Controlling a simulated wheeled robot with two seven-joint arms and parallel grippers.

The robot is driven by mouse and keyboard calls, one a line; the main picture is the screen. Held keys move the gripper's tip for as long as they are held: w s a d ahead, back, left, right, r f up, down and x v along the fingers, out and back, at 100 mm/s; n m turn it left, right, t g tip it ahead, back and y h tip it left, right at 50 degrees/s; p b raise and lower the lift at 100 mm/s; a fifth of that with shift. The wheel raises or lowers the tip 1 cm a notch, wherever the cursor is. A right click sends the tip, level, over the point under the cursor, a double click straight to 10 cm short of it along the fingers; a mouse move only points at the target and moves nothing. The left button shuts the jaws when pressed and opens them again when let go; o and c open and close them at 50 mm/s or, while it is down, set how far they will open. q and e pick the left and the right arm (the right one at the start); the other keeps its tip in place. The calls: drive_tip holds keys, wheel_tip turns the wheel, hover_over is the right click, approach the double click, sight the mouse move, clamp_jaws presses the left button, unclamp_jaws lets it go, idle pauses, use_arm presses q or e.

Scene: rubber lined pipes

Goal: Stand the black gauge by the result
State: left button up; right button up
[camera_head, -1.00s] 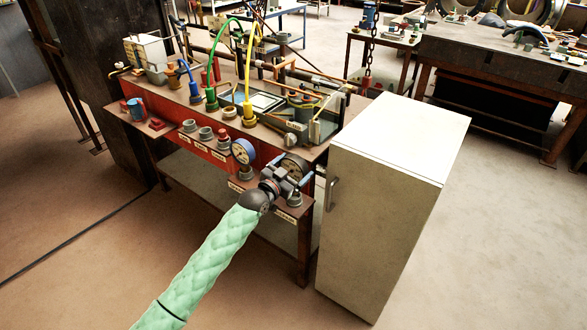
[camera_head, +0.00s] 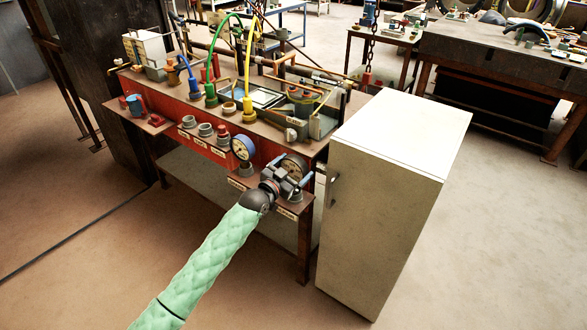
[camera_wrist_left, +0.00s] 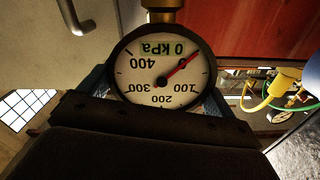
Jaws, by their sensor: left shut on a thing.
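The black gauge (camera_head: 293,166) has a black rim and a white face. In the left wrist view the gauge (camera_wrist_left: 150,90) fills the middle, upside down, with a red needle, "0 kPa" on a green patch and a brass stem. My left gripper (camera_head: 289,184) is shut on the black gauge at the right end of the bench's front shelf, by a grey socket. I cannot tell whether its stem touches anything. A blue-rimmed gauge (camera_head: 243,147) stands to its left. Small labels (camera_head: 286,213) on the shelf edge are too small to read. My right gripper is not in view.
A white cabinet (camera_head: 390,190) stands close on the right of the bench. The red-fronted bench (camera_head: 170,110) carries hoses, pipes and several fittings. A red valve (camera_head: 156,120) and grey sockets (camera_head: 206,130) line the front. The floor in front is clear.

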use_arm(q)
drive_tip(key=shift+f+b, duration=0.4)
drive_tip(key=shift+f, duration=0.25)
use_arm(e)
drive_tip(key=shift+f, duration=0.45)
use_arm(q)
drive_tip(key=o, duration=1)
drive_tip(key=shift+f, duration=0.1)
drive_tip(key=shift+s+a+f, duration=0.15)
drive_tip(key=shift+s, duration=0.1)
drive_tip(key=b+v, duration=0.2)
drive_tip(key=v, duration=0.5)
drive_tip(key=shift+r, duration=0.25)
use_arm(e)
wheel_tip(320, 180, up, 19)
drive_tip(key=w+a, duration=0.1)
use_arm(q)
drive_tip(key=shift+a, duration=0.1)
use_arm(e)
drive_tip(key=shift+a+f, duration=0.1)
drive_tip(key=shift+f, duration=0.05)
